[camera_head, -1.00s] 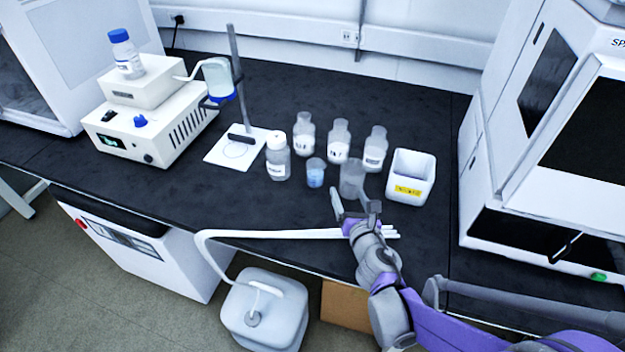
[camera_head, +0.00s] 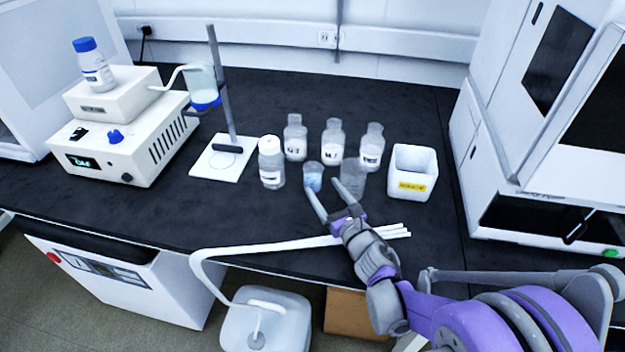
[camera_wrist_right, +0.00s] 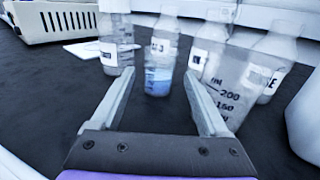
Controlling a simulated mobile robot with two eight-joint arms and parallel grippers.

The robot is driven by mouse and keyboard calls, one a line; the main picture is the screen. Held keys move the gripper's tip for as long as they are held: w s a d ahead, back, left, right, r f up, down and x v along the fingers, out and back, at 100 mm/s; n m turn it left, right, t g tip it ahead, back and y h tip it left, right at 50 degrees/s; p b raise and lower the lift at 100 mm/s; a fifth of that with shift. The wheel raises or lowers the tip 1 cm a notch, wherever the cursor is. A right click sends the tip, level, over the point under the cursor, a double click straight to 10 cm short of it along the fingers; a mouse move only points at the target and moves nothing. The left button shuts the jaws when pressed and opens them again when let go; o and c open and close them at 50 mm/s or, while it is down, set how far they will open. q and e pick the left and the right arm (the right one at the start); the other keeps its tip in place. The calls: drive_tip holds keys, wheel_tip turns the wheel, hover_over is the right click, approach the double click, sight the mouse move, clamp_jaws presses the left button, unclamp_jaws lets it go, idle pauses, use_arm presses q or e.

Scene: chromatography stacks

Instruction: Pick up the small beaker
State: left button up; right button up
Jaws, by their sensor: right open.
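The small beaker (camera_head: 313,176) holds blue liquid and stands upright on the black bench. In the right wrist view the small beaker (camera_wrist_right: 158,78) stands ahead, between the lines of the two fingers. My right gripper (camera_head: 328,199) is open and empty, just in front of it, with fingers pointing at it. In the wrist view the right gripper (camera_wrist_right: 160,90) has its right finger close beside a larger graduated beaker (camera_wrist_right: 232,85); whether they touch I cannot tell. That larger beaker (camera_head: 352,174) stands just right of the small one. My left gripper is not in view.
Several labelled bottles, such as the middle one (camera_head: 333,143), stand behind the beakers. A white-capped bottle (camera_head: 271,163) is close on the left. A white bin (camera_head: 411,174) is at right, and white tubing (camera_head: 265,247) runs along the front edge.

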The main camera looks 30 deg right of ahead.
sight(317, 178)
drive_tip(key=w, duration=0.5)
drive_tip(key=shift+w+b, duration=0.3)
drive_tip(key=shift+w, duration=0.05)
drive_tip(key=c, duration=1.2)
drive_tip(key=shift+r, duration=0.15)
